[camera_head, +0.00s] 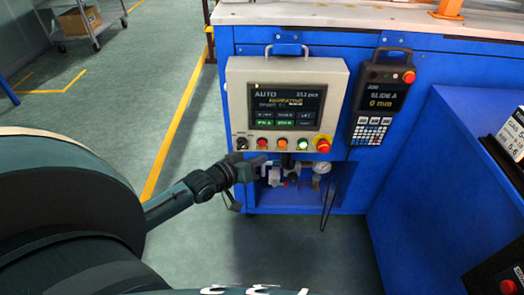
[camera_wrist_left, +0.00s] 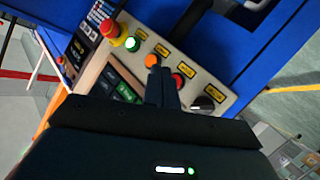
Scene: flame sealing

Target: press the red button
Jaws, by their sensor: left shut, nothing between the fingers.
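The control box (camera_head: 236,100) has a row of controls along its lower edge. A plain red button (camera_head: 262,143) sits between a black knob (camera_head: 241,143) and an orange button (camera_head: 283,143). My left gripper (camera_head: 262,160) is shut and empty, just below the red button in the head view. In the left wrist view, the closed fingers (camera_wrist_left: 162,76) lie between the red button (camera_wrist_left: 180,78) and the orange button (camera_wrist_left: 151,60), partly covering the red one's edge. I cannot tell whether they touch. My right gripper is out of view.
A green button (camera_head: 303,144) and a larger red mushroom button with yellow collar (camera_head: 323,145) continue the row rightward. A handheld pendant (camera_head: 379,98) hangs right of the box. Valves and a gauge (camera_head: 321,167) sit below. Open floor (camera_head: 120,120) lies left.

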